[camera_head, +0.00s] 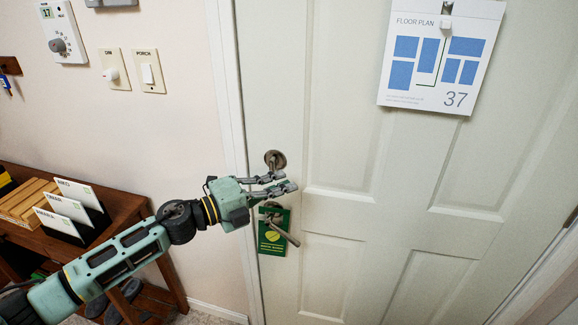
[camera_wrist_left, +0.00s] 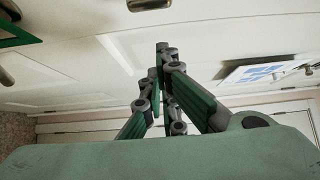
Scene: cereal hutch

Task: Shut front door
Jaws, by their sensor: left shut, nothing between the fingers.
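The white panelled front door (camera_head: 340,150) fills the right of the head view and looks flush or nearly flush with its frame (camera_head: 226,60); I cannot tell if it is latched. A round lock (camera_head: 275,157) sits near its left edge, with a lever handle (camera_head: 285,229) below. A green hanger card (camera_head: 271,244) hangs from the handle. My left gripper (camera_head: 288,182) is shut and empty, in front of the door between lock and handle. I cannot tell if its fingertips touch the door. In the left wrist view, the closed fingers (camera_wrist_left: 162,50) point towards the door panels (camera_wrist_left: 100,45). My right gripper is out of view.
A floor plan sheet (camera_head: 441,55) hangs on the door. Light switches (camera_head: 148,72) and a thermostat (camera_head: 60,35) are on the left wall. A wooden table (camera_head: 115,210) with a letter rack (camera_head: 82,225) stands at the lower left, near my left arm.

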